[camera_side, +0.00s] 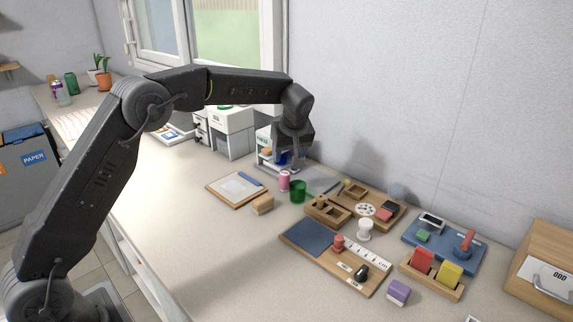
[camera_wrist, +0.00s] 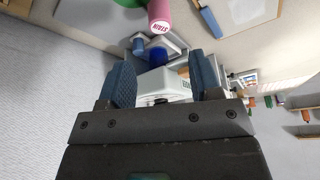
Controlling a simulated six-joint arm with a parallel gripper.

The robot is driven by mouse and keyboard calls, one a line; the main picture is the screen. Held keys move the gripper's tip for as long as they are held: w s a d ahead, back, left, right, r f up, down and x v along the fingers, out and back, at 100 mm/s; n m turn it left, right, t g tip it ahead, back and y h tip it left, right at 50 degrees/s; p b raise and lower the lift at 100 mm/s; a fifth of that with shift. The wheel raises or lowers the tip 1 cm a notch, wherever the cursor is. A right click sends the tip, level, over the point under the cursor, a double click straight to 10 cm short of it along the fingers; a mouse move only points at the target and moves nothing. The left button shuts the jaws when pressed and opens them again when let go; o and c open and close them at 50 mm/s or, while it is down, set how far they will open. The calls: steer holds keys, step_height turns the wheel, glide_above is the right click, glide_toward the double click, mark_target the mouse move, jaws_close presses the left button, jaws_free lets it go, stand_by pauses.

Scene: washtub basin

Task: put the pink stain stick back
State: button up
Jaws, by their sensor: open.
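The pink stain stick (camera_side: 284,180) stands upright on the table in the side view, just left of a green cup (camera_side: 298,191). In the wrist view the pink stick (camera_wrist: 160,12) shows at the top centre, its end marked "STAIN". My gripper (camera_side: 290,158) is above and behind the stick, near a small white rack (camera_side: 263,140). In the wrist view my gripper (camera_wrist: 162,70) has its two blue fingers apart, with nothing held between them. A blue item (camera_wrist: 157,56) and white rack parts show beyond the fingers. My gripper hides part of the rack in the side view.
Wooden trays (camera_side: 328,212) and a blue tray (camera_side: 420,240) crowd the right. The wall is close behind. The table's front left is clear.

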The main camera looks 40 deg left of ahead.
steer(key=s+d+r+m+t+h, duration=0.1)
steer(key=s+d+r+m, duration=0.15)
steer(key=s+r, duration=0.5)
steer(key=s+d+r+m+t+h, duration=0.15)
steer(key=s+r+m, duration=0.3)
steer(key=s, duration=0.65)
steer(key=s+d+f+m, duration=0.1)
steer(key=s+f+m, duration=0.1)
steer(key=s, duration=0.7)
steer(key=s+d+f+m+h, duration=0.1)
steer(key=s+d+f+m, duration=0.1)
steer(key=s, duration=0.7)
steer(key=shift+s+d+f+m+t, duration=0.25)
steer(key=shift+s+f+m+t, duration=0.2)
steer(key=shift+m, duration=0.15)
